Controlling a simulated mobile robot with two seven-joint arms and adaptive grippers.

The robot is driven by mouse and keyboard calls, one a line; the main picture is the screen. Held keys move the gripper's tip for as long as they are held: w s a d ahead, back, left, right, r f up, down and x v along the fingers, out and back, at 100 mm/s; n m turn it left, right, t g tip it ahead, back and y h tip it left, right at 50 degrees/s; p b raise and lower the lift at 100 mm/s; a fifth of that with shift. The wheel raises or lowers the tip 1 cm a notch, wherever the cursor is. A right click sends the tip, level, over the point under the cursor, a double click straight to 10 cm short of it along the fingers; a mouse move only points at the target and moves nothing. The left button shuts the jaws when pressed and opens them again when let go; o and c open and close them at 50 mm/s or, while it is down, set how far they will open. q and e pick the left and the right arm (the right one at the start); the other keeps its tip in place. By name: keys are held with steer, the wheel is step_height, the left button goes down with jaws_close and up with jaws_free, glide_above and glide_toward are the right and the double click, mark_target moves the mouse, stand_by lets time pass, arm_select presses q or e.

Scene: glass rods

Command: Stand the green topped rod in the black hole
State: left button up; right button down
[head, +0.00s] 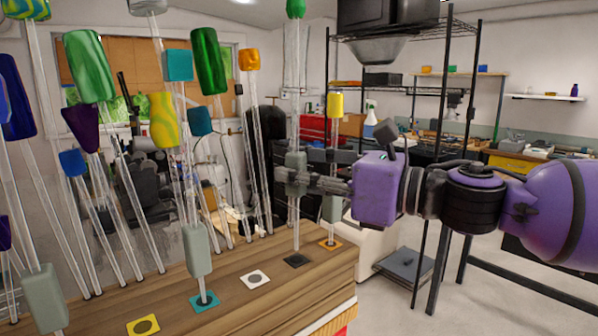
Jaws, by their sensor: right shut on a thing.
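A clear glass rod with a green top (295,9) and a grey grip block (296,165) stands close to upright at the right end of the wooden bench. My right gripper (291,180) comes in from the right and is shut on this rod around its grip block. The rod's lower end is just over the black square marker with the black hole (295,261). I cannot tell whether the tip is inside the hole or slightly above it. My left gripper is not in view.
A yellow-topped rod (334,104) stands in the orange marker (331,244), close behind my gripper. Another rod stands in the teal marker (204,301). The white marker (255,279) and yellow marker (143,325) are empty. Several coloured-topped rods crowd the bench's left and back.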

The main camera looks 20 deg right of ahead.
steer(key=shift+f+b, duration=0.35)
steer(key=shift+f, duration=1.05)
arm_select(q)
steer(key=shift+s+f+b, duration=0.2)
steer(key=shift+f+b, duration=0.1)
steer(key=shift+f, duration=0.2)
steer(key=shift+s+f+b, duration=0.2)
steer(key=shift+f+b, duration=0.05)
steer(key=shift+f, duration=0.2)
arm_select(e)
steer(key=shift+f, duration=1.8)
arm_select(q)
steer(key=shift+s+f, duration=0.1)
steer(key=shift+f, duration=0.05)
arm_select(e)
steer(key=shift+f, duration=0.4)
steer(key=c, duration=1.5)
jaws_free()
steer(key=shift+o, duration=0.2)
steer(key=v, duration=1.2)
